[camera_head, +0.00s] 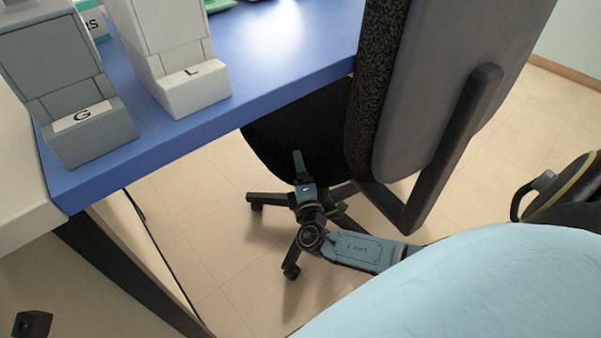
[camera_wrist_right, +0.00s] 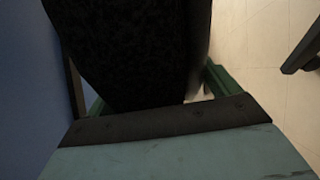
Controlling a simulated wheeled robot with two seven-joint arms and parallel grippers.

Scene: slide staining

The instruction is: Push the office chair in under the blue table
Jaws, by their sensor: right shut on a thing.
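The office chair (camera_head: 425,85) stands at the right end of the blue table (camera_head: 290,75) in the head view, with a grey-backed black backrest and a dark armrest frame. Its black seat (camera_head: 275,145) is partly hidden by the table edge and backrest. My right gripper (camera_head: 299,165) is low at the seat. In the right wrist view its green fingers (camera_wrist_right: 155,95) lie on either side of the dark chair part (camera_wrist_right: 130,50), shut on it. The fingertips are mostly hidden. My left gripper is not in view.
A grey dispenser-like block marked G (camera_head: 85,130) and a white one marked L (camera_head: 190,90) stand near the table's front edge. The chair's wheeled base (camera_head: 270,200) is on the tiled floor. A dark table leg (camera_head: 125,275) stands at left.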

